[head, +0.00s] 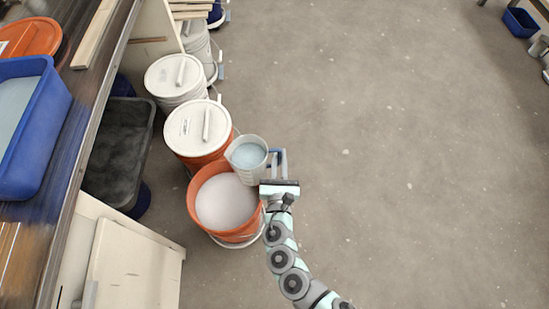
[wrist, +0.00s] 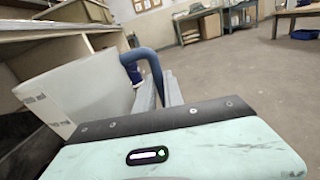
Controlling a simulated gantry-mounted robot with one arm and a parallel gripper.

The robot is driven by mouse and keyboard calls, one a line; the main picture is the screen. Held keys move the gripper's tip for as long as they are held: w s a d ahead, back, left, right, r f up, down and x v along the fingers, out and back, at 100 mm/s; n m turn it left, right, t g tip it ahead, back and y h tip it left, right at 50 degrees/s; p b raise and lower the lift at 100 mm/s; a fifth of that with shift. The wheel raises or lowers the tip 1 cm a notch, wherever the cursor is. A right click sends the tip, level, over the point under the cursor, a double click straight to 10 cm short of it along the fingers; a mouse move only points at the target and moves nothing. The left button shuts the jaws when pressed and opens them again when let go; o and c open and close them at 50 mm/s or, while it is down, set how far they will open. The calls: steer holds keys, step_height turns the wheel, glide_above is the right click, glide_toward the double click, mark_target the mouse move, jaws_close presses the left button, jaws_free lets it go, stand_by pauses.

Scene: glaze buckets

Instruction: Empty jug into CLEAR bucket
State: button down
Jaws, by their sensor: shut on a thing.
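In the head view the jug (head: 247,158) is a pale translucent pitcher with light blue liquid inside. It is at the upper right edge of an open orange bucket (head: 236,236), which holds a whitish liquid. My gripper (head: 279,168) is shut on the jug's blue handle, on the jug's right side. The wrist view shows the jug (wrist: 75,92) from the side, looking tilted, with its blue handle (wrist: 143,56) at the gripper's fingers. No CLEAR label is readable on any bucket.
A lidded orange bucket (head: 197,128) and a lidded white bucket (head: 175,77) stand behind the open one. A bench with a blue tub (head: 45,150) runs along the left, with a dark bin (head: 118,150) below. The floor (head: 400,180) to the right is clear.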

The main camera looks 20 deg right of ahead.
steer(key=shift+d+f+b, duration=0.15)
steer(key=shift+f+b, duration=0.25)
steer(key=shift+f, duration=0.2)
step_height(320, 180, down, 4)
steer(key=b, duration=0.3)
steer(key=shift+r+b, duration=0.15)
steer(key=shift+b, duration=0.15)
steer(key=shift+r+p, duration=0.5)
steer(key=r+n+p, duration=0.1)
steer(key=n, duration=0.1)
steer(key=d+r+n+p, duration=0.1)
steer(key=r+n, duration=0.1)
steer(key=shift+t, duration=0.4)
